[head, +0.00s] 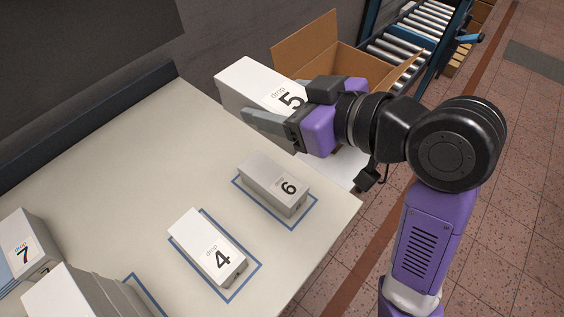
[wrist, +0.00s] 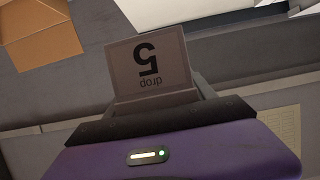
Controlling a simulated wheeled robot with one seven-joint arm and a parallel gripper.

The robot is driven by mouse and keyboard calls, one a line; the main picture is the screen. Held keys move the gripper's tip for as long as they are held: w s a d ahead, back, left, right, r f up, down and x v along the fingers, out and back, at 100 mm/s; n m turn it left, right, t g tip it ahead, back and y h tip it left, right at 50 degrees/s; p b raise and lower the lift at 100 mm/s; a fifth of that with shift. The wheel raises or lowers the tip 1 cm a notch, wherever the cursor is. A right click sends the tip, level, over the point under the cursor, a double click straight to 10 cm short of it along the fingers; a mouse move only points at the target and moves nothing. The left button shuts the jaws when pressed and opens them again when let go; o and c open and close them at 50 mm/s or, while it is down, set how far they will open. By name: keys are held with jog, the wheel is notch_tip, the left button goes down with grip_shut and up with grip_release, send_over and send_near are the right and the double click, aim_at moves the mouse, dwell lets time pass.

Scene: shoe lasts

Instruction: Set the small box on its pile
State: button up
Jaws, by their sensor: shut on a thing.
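A white box labelled "drop 5" (head: 248,86) is in my gripper (head: 284,112), above the far right part of the table. The gripper's fingers are shut on its sides. In the wrist view the box's label (wrist: 148,70) faces the camera upside down, just beyond the gripper (wrist: 152,112). On the table, a box labelled "drop 6" (head: 274,182) and one labelled "drop 4" (head: 208,246) each sit inside a blue outline. A box labelled "drop 7" (head: 28,246) stands at the left edge. I cannot tell from the label which pile box 5 belongs to.
The pale table (head: 120,180) is bare in its middle and back. A white stack (head: 75,295) stands at the bottom left, by a partly visible blue outline (head: 150,296). An open cardboard box (head: 308,45) and a roller conveyor (head: 415,35) stand beyond the table.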

notch_tip(320, 180, down, 18)
jog(key=shift+f, duration=0.15)
dwell(0.3)
jog(key=shift+f, duration=0.1)
jog(key=shift+f+b, duration=0.15)
jog(key=shift+b, duration=0.25)
jog(key=o, duration=1.6)
jog(key=shift+c, duration=0.2)
jog(key=shift+r, duration=0.25)
jog(key=v, duration=1.2)
jog(key=shift+b, duration=0.35)
